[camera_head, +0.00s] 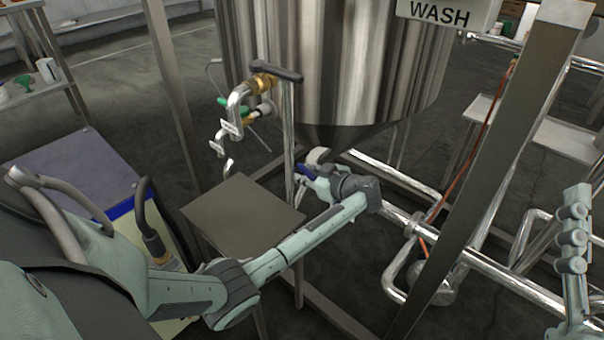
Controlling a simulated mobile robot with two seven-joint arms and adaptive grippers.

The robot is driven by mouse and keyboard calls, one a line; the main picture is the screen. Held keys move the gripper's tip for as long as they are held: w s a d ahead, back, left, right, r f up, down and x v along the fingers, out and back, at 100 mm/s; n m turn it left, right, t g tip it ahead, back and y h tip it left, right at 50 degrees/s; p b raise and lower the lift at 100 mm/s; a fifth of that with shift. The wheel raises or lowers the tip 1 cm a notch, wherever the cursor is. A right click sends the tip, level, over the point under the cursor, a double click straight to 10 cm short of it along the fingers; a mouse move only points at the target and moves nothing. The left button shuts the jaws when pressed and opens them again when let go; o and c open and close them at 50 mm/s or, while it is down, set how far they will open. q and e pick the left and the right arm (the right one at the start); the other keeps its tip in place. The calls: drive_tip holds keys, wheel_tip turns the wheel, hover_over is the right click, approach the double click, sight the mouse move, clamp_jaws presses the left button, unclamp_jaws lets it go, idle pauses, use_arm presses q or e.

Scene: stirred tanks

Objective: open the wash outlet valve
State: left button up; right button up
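The steel wash tank (330,60) stands at the top middle, with a sign reading WASH (440,12). Its cone narrows downward to the outlet. A small blue part (306,172), which looks like the outlet valve's handle, shows below the cone beside a pale round fitting (318,155). My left arm reaches in from the lower left, and my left gripper (318,182) is at the blue part. Whether it touches it, and how its fingers stand, is too small and covered to tell. My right arm shows at the right edge; its gripper cannot be made out.
A grey square plate (240,215) on a stand is just left of the outlet. Pipes with a green handle (258,113) hang left of the tank. A slanted steel post (500,150) and horizontal pipes (520,285) crowd the right. A side table (560,135) stands behind.

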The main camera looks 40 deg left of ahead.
use_arm(q)
clamp_jaws()
